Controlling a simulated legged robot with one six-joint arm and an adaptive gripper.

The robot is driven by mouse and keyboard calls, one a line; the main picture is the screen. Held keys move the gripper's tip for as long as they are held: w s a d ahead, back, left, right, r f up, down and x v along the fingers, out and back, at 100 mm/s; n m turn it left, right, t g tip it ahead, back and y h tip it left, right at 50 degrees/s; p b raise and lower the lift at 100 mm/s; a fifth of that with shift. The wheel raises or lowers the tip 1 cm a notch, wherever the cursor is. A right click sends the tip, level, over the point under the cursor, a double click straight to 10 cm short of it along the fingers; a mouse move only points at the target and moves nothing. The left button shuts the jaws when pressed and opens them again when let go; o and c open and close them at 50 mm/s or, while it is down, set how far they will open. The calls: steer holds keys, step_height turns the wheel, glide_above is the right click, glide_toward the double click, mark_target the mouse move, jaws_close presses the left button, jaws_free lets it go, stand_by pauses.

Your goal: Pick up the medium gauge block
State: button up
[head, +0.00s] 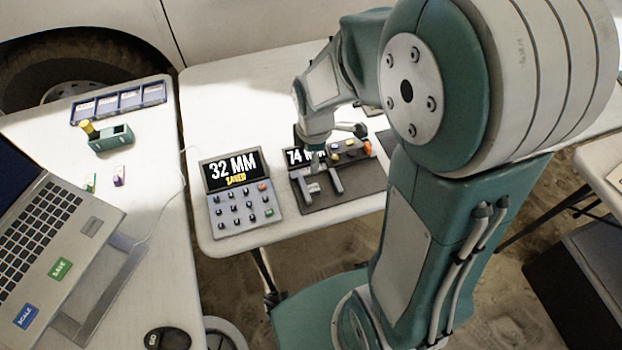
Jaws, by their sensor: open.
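My gripper (319,158) hangs from the wrist over the dark measuring station on the middle table. It is small here, and its fingers are hard to tell from the grey upright parts around them. The measuring station (345,190) has a dark plate, grey jaw-like parts (334,179) and a display (294,157) that reads about 74 mm, partly covered by my wrist. I cannot make out for certain which piece is the medium gauge block. Nothing is clearly seen held in my gripper.
A keypad device (240,193) reading 32 MM stands left of the station. A left table holds a laptop (50,225), a green device (110,139), small tagged pieces (118,176) and a blue compartment tray (118,101). A gap separates the tables. My arm covers the right side.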

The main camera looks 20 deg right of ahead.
step_height(320, 180, down, 5)
steer(key=n, duration=0.3)
glide_above(313, 187)
steer(key=shift+g, duration=0.4)
steer(key=f, duration=0.5)
steer(key=shift+s+a+f, duration=0.15)
steer(key=shift+a, duration=0.1)
steer(key=shift+d+f, duration=0.15)
steer(key=shift+f, duration=1.15)
steer(key=shift+d+f, duration=0.1)
steer(key=shift+f, duration=1.15)
jaws_close()
